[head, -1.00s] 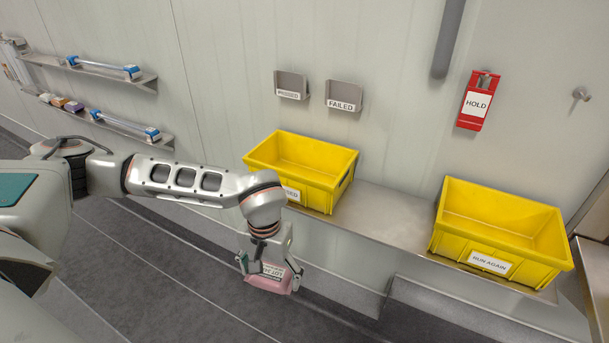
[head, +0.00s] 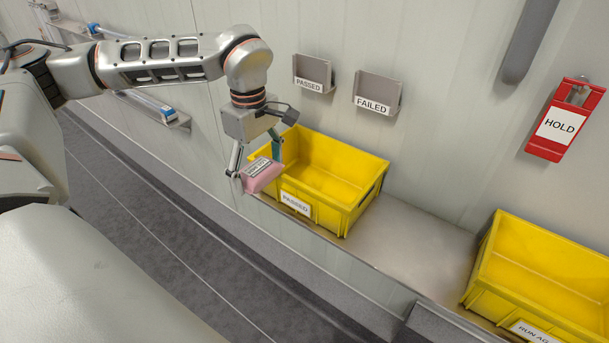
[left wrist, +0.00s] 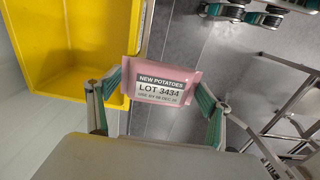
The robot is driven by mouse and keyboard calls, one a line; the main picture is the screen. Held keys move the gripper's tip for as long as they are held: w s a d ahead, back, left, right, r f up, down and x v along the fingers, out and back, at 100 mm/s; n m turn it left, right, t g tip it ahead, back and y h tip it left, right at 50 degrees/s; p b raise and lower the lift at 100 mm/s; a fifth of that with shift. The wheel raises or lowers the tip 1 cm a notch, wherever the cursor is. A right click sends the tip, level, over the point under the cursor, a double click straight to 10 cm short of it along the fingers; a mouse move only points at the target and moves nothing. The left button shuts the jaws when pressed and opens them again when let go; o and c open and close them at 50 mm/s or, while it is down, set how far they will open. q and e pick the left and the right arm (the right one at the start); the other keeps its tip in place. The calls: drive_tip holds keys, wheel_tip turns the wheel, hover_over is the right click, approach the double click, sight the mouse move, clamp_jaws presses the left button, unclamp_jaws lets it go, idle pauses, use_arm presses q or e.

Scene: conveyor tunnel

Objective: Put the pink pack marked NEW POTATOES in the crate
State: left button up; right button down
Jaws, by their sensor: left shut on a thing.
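The pink pack (head: 262,177) is held in my left gripper (head: 258,166). In the left wrist view the pack (left wrist: 161,84) reads NEW POTATOES, LOT 3434, and sits between the two green-padded fingers. In the head view it hangs in front of the left part of the yellow crate labelled PASSED (head: 345,213), near its front left rim. In the left wrist view the pack is beside this crate (left wrist: 122,50), its left end close to the crate's edge. The crate looks empty. A second yellow crate, labelled RUN AGAIN (head: 548,262), stands to the right. My right gripper is not in view.
Both crates stand on a metal shelf (head: 425,235) with bare room between them. Wall holders marked PASSED (head: 312,73) and FAILED (head: 377,92) and a red HOLD holder (head: 565,120) are above. A wall shelf (head: 165,112) is behind my left arm.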

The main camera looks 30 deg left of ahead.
use_arm(q)
drive_tip(key=w+d, duration=0.1)
drive_tip(key=w, duration=1.3)
wheel_tip(320, 180, down, 6)
drive_tip(key=shift+w+f, duration=0.15)
drive_tip(key=shift+f, duration=0.45)
wheel_tip(320, 180, down, 4)
drive_tip(key=shift+r, duration=0.15)
drive_tip(key=shift+w+f, duration=0.25)
drive_tip(key=shift+f, duration=0.1)
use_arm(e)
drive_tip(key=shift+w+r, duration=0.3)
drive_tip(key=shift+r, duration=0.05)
use_arm(q)
drive_tip(key=o, duration=1.3)
drive_tip(key=shift+f, duration=0.15)
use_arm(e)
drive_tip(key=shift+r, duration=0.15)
